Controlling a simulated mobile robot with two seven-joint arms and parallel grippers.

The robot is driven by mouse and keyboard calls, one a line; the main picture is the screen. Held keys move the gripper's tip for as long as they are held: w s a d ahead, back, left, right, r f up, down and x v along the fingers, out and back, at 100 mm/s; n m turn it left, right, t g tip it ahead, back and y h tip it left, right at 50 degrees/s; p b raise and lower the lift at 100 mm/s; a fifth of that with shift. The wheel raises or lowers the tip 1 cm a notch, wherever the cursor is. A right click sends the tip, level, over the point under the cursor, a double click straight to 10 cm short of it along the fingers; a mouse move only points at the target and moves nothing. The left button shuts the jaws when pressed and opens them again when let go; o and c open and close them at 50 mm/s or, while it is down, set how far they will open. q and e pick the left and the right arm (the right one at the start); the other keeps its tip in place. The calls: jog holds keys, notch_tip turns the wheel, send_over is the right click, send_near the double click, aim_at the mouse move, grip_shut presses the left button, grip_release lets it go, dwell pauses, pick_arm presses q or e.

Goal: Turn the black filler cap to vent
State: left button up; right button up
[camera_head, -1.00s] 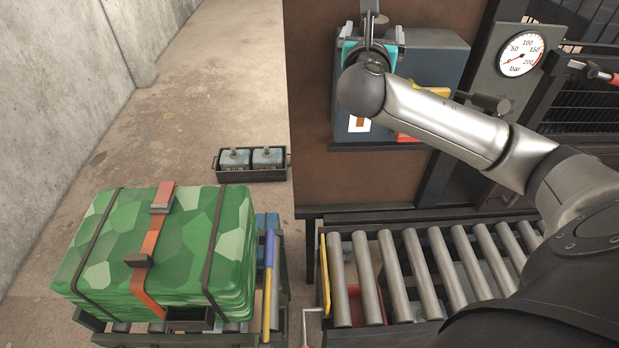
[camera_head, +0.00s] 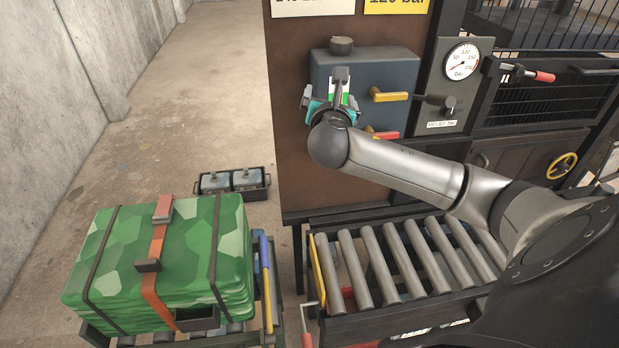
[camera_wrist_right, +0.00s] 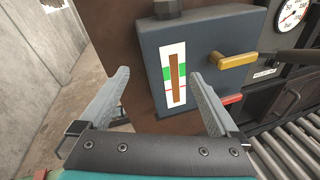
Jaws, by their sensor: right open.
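The black filler cap (camera_head: 341,45) is a short dark knob on top of the blue-grey tank (camera_head: 385,75), at its left. Its lower part also shows at the top edge of the right wrist view (camera_wrist_right: 170,8). Any markings on it are too small to read. My right gripper (camera_head: 341,76) is in front of the tank, below the cap and apart from it. In the right wrist view its two grey fingers (camera_wrist_right: 158,78) are spread, with nothing between them. The tank's level gauge (camera_wrist_right: 174,75) shows beyond them. My left gripper is not in view.
A yellow lever (camera_head: 389,96) and a red lever (camera_head: 384,135) stick out of the tank's front. A pressure dial (camera_head: 462,62) is to the right. A roller conveyor (camera_head: 395,262) lies below, and a green strapped load (camera_head: 165,260) stands at left.

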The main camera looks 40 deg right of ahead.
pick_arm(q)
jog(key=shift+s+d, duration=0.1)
pick_arm(e)
jog(key=s+a+f+m+g+y, duration=0.2)
jog(key=s+a+f+m+y, duration=0.2)
jog(key=a+f, duration=0.6)
notch_tip(320, 180, down, 2)
jog(key=shift+s+m+g, duration=0.3)
jog(key=shift+s+m, duration=0.85)
jog(key=shift+m, duration=0.05)
